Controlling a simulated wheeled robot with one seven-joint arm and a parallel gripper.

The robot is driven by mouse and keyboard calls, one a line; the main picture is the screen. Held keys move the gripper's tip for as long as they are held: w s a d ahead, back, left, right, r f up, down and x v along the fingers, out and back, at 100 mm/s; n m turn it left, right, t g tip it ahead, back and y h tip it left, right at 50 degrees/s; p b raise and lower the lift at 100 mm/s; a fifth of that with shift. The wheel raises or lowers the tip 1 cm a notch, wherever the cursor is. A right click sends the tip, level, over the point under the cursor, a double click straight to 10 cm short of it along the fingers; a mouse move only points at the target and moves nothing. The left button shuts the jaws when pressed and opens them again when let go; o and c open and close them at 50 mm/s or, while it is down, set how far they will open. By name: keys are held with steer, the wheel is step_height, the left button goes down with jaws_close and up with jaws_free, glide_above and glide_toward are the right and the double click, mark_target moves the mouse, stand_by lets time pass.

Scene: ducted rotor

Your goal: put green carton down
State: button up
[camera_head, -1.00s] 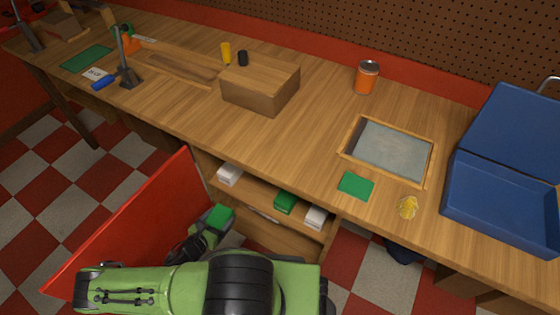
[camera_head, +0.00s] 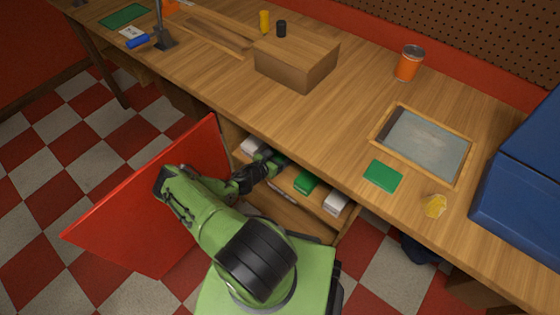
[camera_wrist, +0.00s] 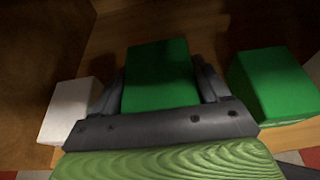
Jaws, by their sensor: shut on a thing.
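My gripper (camera_wrist: 160,92) is shut on a green carton (camera_wrist: 160,70), with one finger on each side of it in the wrist view. In the head view my gripper (camera_head: 268,165) reaches into the open cabinet under the workbench, and the held carton is mostly hidden there. The carton is over the wooden shelf (camera_wrist: 215,30), between a white carton (camera_wrist: 70,108) on the left and another green carton (camera_wrist: 272,85) on the right. Whether its underside touches the shelf cannot be told.
The red cabinet door (camera_head: 150,215) stands open left of my arm. A second white carton (camera_head: 336,203) sits at the shelf's right end, beside the other green carton (camera_head: 306,182). The workbench top (camera_head: 330,120) overhangs the shelf.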

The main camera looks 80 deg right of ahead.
step_height(320, 180, down, 3)
steer(key=shift+d+f+b, duration=0.1)
steer(key=shift+f+b, duration=0.1)
steer(key=shift+b, duration=0.5)
steer(key=shift+f, duration=0.15)
steer(key=o, duration=1.2)
steer(key=p+v, duration=0.3)
steer(key=v, duration=0.9)
